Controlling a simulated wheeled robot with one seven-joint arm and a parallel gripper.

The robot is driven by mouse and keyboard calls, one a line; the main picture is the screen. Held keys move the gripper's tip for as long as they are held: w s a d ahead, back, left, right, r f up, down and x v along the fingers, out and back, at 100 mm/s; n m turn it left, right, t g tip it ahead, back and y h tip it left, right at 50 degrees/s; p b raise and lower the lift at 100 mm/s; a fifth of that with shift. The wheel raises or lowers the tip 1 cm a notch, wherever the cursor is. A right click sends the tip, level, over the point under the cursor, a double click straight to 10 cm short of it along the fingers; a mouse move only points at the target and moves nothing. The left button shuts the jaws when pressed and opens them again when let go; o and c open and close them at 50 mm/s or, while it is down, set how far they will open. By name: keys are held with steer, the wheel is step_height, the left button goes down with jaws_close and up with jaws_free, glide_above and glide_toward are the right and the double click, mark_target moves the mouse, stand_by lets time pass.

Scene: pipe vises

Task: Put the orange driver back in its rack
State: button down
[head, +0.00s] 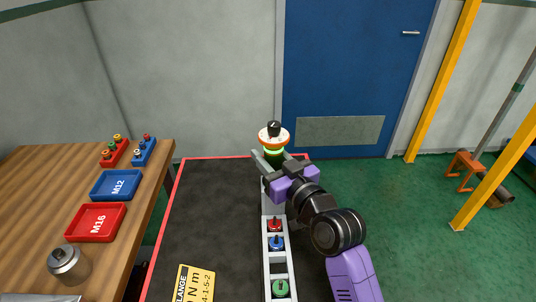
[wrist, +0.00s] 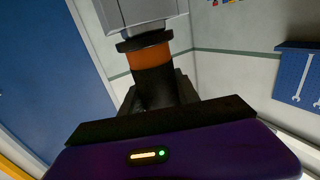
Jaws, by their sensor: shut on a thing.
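The orange driver shows in the wrist view as a dark upright body with an orange band (wrist: 150,57) and a wide grey part above. In the head view its orange-edged round top (head: 273,143) with a black knob stands beyond my gripper (head: 268,162). My gripper is shut on the driver. Its lower part is hidden by the fingers. The grey rack (head: 266,270) runs toward me, below and nearer than the gripper. It holds a red driver (head: 275,224), a blue driver (head: 277,243) and a green driver (head: 280,288). A dark empty slot lies between blue and green.
A wooden table (head: 40,180) at left carries a red M16 tray (head: 95,222), a blue M12 tray (head: 116,185), small socket holders and a metal canister (head: 68,263). A yellow label plate (head: 194,284) lies on the dark mat (head: 205,215).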

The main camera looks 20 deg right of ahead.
mark_target(278, 168)
steer(key=shift+f+b, duration=0.4)
stand_by(1.0)
steer(key=c, duration=0.8)
jaws_free()
steer(key=shift+f, duration=0.2)
steer(key=s, duration=0.5)
steer(key=s+d, duration=0.1)
steer(key=s, duration=0.1)
steer(key=shift+s+d+r+b, duration=0.1)
steer(key=shift+s+r+b, duration=0.1)
steer(key=shift+s+b, duration=0.2)
